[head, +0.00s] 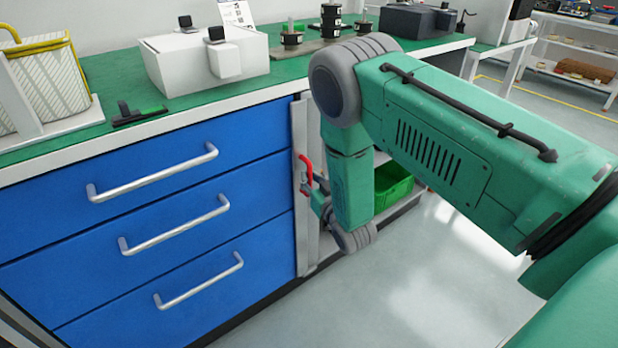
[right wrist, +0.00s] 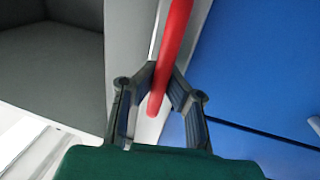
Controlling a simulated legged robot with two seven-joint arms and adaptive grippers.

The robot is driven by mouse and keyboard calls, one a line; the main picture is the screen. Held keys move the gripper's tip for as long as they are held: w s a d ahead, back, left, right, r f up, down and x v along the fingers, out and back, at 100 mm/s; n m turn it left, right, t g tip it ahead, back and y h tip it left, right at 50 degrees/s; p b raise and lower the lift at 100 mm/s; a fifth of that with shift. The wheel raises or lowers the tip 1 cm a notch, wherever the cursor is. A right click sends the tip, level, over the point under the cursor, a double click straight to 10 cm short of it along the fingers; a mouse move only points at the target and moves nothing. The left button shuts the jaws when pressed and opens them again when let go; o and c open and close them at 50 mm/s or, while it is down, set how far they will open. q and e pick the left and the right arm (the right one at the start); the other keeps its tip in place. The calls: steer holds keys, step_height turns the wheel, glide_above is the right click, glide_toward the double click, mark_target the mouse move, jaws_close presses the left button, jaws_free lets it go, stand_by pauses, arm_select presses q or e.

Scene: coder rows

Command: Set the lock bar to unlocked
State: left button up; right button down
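The lock bar (head: 303,240) is a pale upright strip along the right edge of the blue drawer cabinet. A red handle (head: 305,162) curves out from its upper middle part. My right gripper (head: 314,193) is at the lower end of this handle. In the right wrist view the red handle (right wrist: 174,40) runs down between the two fingers (right wrist: 164,75), which are drawn in close against both its sides, with its rounded end inside the grip. The arm hides part of the area right of the bar. My left gripper is not in view.
Three blue drawers with silver handles (head: 175,240) are closed left of the bar. A green crate (head: 393,183) sits on an open shelf right of it. The green bench top (head: 110,70) holds a white box (head: 190,60) and other items. Floor in front is clear.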

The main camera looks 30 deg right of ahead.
steer(key=shift+w+d, duration=0.1)
steer(key=shift+d, duration=1.65)
steer(key=c, duration=1.6)
jaws_free()
steer(key=shift+o, duration=0.2)
steer(key=shift+d, duration=0.1)
steer(key=s+a, duration=0.1)
steer(key=s, duration=1.1)
steer(key=shift+a, duration=0.2)
steer(key=shift+f, duration=0.1)
